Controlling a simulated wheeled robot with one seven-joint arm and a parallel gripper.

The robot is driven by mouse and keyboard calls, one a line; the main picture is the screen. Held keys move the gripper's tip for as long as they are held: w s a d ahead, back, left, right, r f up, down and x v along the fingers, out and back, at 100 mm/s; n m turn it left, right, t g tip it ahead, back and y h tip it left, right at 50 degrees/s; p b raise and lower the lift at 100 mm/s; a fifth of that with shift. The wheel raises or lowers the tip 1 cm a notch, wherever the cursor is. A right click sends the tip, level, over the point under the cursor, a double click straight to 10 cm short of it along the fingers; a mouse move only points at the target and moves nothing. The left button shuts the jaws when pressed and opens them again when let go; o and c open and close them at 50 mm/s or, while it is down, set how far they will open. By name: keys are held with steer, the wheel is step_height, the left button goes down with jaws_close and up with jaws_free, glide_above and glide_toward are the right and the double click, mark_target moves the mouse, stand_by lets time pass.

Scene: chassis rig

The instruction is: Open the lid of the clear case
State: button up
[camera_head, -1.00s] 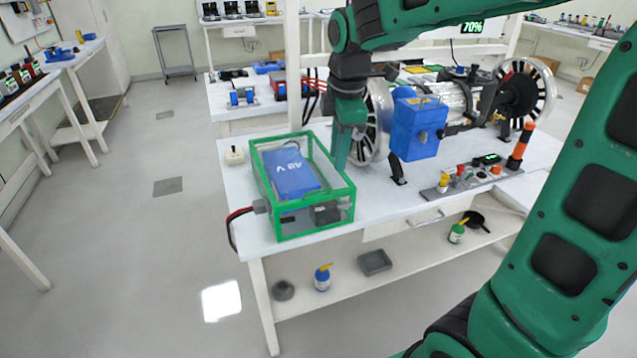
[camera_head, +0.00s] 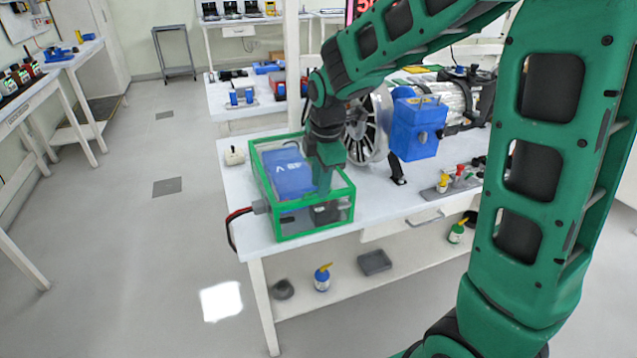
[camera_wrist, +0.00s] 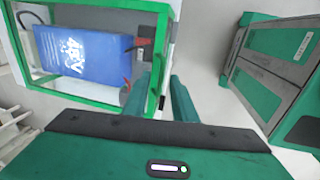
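The clear case (camera_head: 257,188) has green edges and transparent walls and stands at the front left of the workbench. Its lid looks down, though the clear panel is hard to make out. A blue battery block (camera_head: 286,172) marked 48 V lies inside and also shows in the wrist view (camera_wrist: 80,55). My gripper (camera_head: 322,190) points down at the right part of the case and hides some of its top there. In the wrist view, my two green fingers (camera_wrist: 161,98) are slightly apart at the case's green edge (camera_wrist: 163,40), with nothing visibly held. Contact cannot be told.
A blue box (camera_head: 416,130) and a spoked wheel (camera_head: 368,130) stand right of the case. A small panel with knobs (camera_head: 455,185) lies at the front. A beige switch box (camera_head: 234,156) and a red-black cable (camera_head: 232,220) are at the left. The lower shelf holds bottles.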

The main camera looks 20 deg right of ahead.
steer(key=shift+f, duration=0.2)
jaws_close()
steer(key=shift+w+r, duration=0.15)
stand_by(1.2)
